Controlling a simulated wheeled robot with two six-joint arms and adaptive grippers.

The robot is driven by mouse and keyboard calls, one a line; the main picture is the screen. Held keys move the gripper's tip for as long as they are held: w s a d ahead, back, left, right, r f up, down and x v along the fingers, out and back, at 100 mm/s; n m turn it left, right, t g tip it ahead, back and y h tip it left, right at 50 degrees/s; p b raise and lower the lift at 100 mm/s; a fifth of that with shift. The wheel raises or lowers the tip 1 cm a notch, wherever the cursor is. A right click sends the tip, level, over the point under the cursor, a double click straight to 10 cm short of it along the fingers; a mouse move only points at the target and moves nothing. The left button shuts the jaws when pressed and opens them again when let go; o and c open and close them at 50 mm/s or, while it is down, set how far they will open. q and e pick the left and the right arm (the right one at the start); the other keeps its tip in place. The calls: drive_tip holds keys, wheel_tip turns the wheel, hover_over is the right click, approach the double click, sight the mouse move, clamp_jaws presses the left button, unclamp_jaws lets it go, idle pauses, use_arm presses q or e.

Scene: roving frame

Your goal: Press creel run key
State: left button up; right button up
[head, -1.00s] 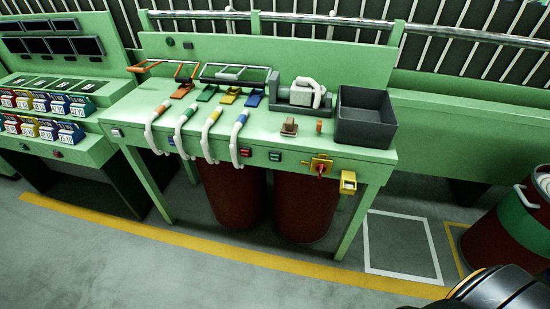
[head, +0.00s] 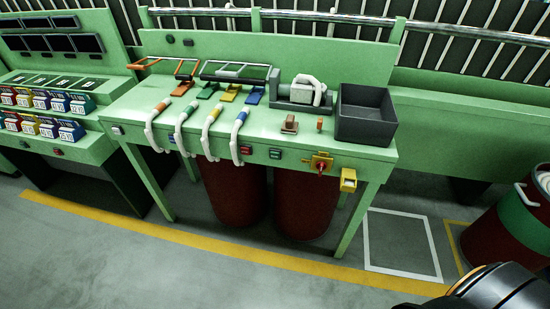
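A green bench (head: 240,128) stands ahead with small keys along its front edge. One is a green key (head: 275,154), with a red key (head: 246,150) to its left. Labels are too small to read, so I cannot tell which one is the creel run key. A yellow plate with a red rotary knob (head: 321,166) sits at the right of the front edge. Neither gripper is in view; a dark rounded part of my arm shows at the bottom right.
Several white curved handles (head: 239,138) hang over the bench front. A dark open bin (head: 365,118) stands on the bench's right end. Dark red drums (head: 305,205) stand underneath. A yellow box (head: 348,180) juts from the front right. The floor before the yellow line (head: 255,262) is clear.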

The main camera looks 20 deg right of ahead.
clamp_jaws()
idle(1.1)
